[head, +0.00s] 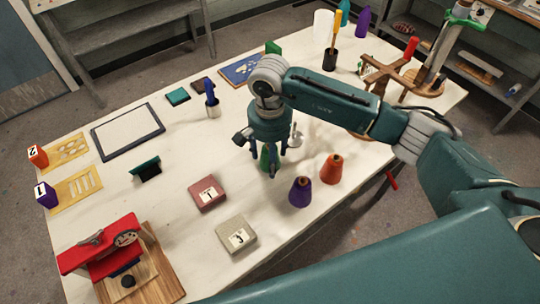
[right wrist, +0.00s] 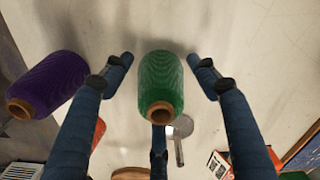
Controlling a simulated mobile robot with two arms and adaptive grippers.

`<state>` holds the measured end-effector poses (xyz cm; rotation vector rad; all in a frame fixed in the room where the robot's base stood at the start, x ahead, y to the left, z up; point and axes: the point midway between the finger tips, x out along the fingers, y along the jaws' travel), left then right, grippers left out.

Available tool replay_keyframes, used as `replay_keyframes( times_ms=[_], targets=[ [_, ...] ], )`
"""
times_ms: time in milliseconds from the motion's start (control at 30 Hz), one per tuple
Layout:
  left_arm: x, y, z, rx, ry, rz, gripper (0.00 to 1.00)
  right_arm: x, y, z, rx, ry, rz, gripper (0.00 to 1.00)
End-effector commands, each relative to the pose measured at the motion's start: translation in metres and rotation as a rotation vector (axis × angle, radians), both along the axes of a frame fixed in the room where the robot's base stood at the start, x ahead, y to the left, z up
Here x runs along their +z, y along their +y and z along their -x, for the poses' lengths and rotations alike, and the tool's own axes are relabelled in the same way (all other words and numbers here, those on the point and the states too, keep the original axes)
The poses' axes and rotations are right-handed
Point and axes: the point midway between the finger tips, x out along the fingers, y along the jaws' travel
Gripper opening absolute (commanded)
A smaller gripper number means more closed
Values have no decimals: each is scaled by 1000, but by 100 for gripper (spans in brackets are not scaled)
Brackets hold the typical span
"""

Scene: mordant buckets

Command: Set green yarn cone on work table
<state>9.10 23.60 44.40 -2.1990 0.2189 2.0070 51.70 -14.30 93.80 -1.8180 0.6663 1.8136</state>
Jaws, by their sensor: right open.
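The green yarn cone (right wrist: 161,80) sits between the spread fingers of my right gripper (right wrist: 160,64) in the right wrist view, with gaps at both sides. In the head view the right gripper (head: 268,158) points down over the white work table (head: 130,222), and the green cone (head: 264,158) shows partly behind its fingers. The cone looks upright on the table, though its base is hard to see. The right gripper is open. My left gripper is not in view.
A purple cone (head: 300,192) and an orange cone (head: 332,169) stand close by, to the right. Red box (head: 208,194) and grey box (head: 237,235) lie at the front. A red device (head: 103,247) stands front left. The table's middle left is partly clear.

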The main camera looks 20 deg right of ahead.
Motion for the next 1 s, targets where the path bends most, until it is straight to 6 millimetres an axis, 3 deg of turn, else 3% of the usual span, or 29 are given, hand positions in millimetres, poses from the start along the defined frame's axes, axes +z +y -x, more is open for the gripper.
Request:
replay_keyframes(
  times_ms=[100, 267, 500, 700, 1000],
  targets=[
    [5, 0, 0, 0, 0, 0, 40, 5, 0, 0, 0, 0, 0, 59],
    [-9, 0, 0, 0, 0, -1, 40, 22, 0, -2, 0, -6, 0, 59],
    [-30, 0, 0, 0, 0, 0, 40, 75, 1, -2, 1, -7, -1, 59],
    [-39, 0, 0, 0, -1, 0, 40, 109, 1, -1, 0, -4, 0, 59],
    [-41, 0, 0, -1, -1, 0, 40, 123, 0, 0, -1, 1, -1, 59]
  ],
)
